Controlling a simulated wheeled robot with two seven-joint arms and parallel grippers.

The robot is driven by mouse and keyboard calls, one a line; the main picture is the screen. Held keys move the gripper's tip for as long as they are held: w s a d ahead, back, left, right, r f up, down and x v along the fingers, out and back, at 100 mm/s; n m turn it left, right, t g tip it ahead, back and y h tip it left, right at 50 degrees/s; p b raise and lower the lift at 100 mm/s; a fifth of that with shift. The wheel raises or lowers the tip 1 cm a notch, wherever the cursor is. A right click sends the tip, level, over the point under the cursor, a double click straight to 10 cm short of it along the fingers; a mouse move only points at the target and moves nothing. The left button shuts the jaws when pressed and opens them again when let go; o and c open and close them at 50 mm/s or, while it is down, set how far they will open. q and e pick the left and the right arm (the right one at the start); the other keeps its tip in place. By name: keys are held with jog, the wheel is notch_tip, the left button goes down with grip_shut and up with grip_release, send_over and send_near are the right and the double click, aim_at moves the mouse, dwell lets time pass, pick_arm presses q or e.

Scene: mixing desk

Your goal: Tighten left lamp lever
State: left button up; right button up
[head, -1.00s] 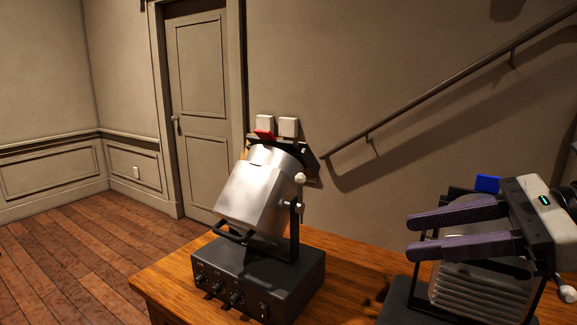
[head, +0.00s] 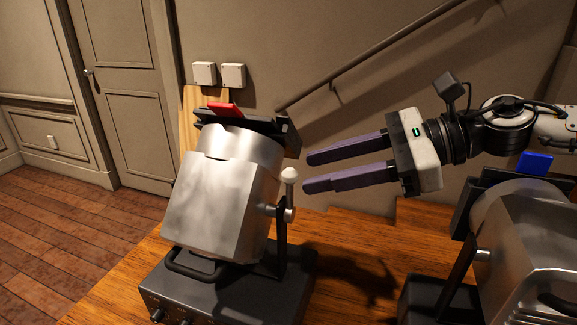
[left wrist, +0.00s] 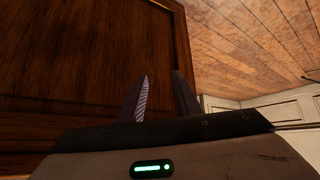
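The left lamp (head: 215,195) is a silver housing tilted on a black base with knobs, with a red tab (head: 224,109) on top. Its lever (head: 290,190), a short metal stem with a pale round knob, stands upright at the right side of the housing by the bracket. My right gripper (head: 305,174) is open and empty, its two purple fingers pointing left, with the tips just right of the lever knob and apart from it in the picture. My left gripper (left wrist: 160,92) shows in the left wrist view, open and empty, facing a dark wooden panel.
A second silver lamp (head: 525,240) with a blue tab (head: 536,162) stands at the right. Both lamps are on a wooden desk (head: 350,235). Bare desk lies between them. A wall with a sloping handrail (head: 385,45) is behind.

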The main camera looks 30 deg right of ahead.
aim_at(295, 171)
jog(key=x, duration=0.3)
jog(key=shift+p, duration=0.4)
jog(key=shift+x, duration=1.1)
jog(key=shift+w+a+f, duration=0.15)
jog(key=shift+w, duration=0.05)
pick_arm(q)
jog(key=shift+w+r, duration=0.65)
jog(key=shift+r, duration=0.1)
jog(key=shift+s+f, duration=0.1)
jog(key=shift+s, duration=0.05)
pick_arm(e)
jog(key=shift+a, duration=0.1)
grip_shut()
